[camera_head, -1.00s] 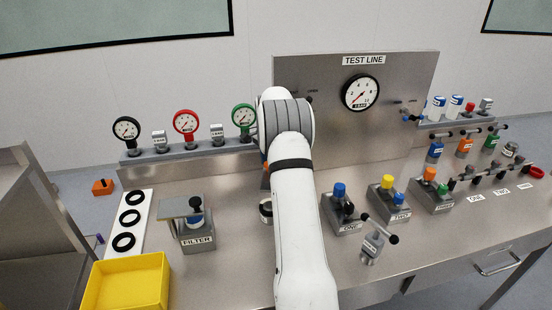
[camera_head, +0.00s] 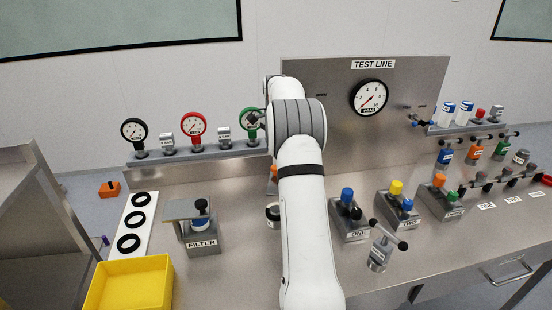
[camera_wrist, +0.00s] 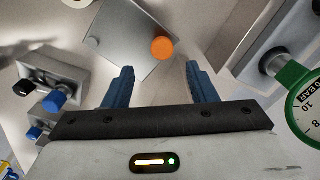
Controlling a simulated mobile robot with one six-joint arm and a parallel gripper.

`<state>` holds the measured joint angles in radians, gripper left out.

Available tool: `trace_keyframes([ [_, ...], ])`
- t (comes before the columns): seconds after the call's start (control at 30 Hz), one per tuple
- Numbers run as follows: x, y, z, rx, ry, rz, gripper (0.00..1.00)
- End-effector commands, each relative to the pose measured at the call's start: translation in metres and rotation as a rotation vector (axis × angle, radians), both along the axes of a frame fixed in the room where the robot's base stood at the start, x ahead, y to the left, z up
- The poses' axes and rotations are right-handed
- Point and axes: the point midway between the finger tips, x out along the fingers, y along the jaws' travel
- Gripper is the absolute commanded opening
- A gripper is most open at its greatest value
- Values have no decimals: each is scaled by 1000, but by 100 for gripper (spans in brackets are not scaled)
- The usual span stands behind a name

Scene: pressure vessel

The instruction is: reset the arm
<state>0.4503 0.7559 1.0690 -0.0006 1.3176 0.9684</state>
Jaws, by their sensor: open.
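My gripper (camera_wrist: 160,82) shows in the wrist view with its two blue fingers spread apart and nothing between them. Beyond the fingers is a grey metal plate (camera_wrist: 125,45) with an orange round knob (camera_wrist: 163,48) on it. The green-rimmed gauge (camera_wrist: 302,105) is close on the right of the wrist view. In the head view my white arm reaches up over the bench, and its bulky joint hides the gripper. The green gauge (camera_head: 250,119) is partly covered by my arm there.
The test line panel (camera_head: 432,78) stands behind my arm. Black and red gauges line the rail to the left. The filter block (camera_head: 203,240), yellow tray (camera_head: 128,285), and valve blocks one (camera_head: 348,232), two (camera_head: 402,222) and three (camera_head: 443,207) sit on the bench.

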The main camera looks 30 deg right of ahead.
Motion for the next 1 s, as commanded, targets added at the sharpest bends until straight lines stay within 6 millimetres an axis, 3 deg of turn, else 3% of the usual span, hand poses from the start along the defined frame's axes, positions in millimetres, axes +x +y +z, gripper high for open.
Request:
trace_keyframes([
  [0.67, -2, 5, 12, -2, -3, 15, 52],
  [0.77, -9, 22, 27, -9, -16, 72, 52],
  [1.0, -57, 101, 82, -39, -68, 352, 52],
])
